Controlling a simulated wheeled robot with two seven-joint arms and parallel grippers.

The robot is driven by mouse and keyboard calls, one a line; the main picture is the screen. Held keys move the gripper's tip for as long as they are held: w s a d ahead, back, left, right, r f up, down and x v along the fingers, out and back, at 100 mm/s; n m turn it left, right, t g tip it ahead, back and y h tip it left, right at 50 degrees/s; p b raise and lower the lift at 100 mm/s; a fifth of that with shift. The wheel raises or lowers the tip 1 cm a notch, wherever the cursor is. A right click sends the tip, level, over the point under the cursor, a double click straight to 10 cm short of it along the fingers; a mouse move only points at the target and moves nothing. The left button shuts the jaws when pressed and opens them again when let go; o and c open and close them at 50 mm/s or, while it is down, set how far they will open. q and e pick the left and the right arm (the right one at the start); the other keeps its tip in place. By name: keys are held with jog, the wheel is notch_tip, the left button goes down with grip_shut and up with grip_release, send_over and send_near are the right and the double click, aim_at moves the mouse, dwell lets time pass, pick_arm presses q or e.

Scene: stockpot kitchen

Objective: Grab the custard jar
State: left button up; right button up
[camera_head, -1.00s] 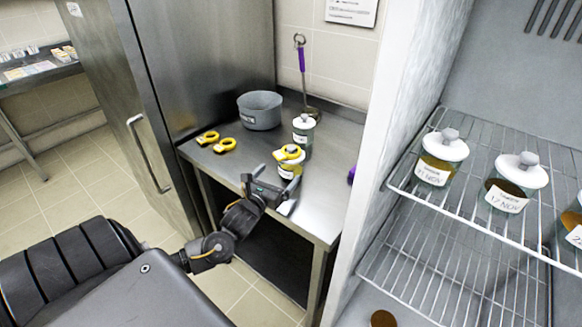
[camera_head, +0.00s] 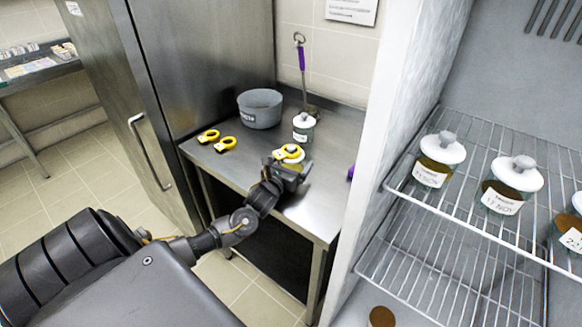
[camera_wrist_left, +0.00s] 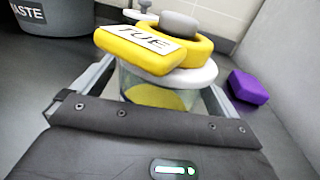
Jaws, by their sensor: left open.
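A glass jar with a white lid and yellow contents (camera_wrist_left: 155,97) stands on the steel counter; no name on it is readable. A yellow ring tag marked TUE (camera_wrist_left: 140,48) sits around its grey lid knob and also shows in the head view (camera_head: 288,153). My left gripper (camera_head: 287,168) is at this jar. In the left wrist view its open fingers reach along both sides of the jar, seemingly without closing on it. The gripper hides the jar's lower part. A second white-lidded jar (camera_head: 304,127) stands just behind. My right gripper is out of view.
A grey WASTE pot (camera_head: 260,110) and two yellow ring tags (camera_head: 225,144) are on the counter (camera_head: 320,195). A purple block (camera_wrist_left: 248,87) lies right of the jar. On the right, a fridge shelf (camera_head: 420,197) holds several lidded, dated jars.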

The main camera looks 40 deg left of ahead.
pick_arm(q)
jog(key=c, duration=1.4)
jog(key=shift+o, duration=0.2)
jog(key=shift+r, duration=0.1)
jog(key=shift+r, duration=0.7)
jog(key=s+d+r, duration=0.1)
jog(key=r, duration=0.1)
jog(key=s+d+r+b, duration=0.1)
jog(key=r, duration=0.2)
jog(key=s+d+r, duration=0.1)
jog(key=r, duration=0.1)
jog(key=shift+s+d+r, duration=0.25)
jog(key=shift+d, duration=0.05)
jog(key=s+d+r+p, duration=0.4)
jog(key=s+d+p, duration=0.2)
jog(key=p, duration=0.3)
jog(key=shift+s+d, duration=0.15)
jog(key=shift+s, duration=0.05)
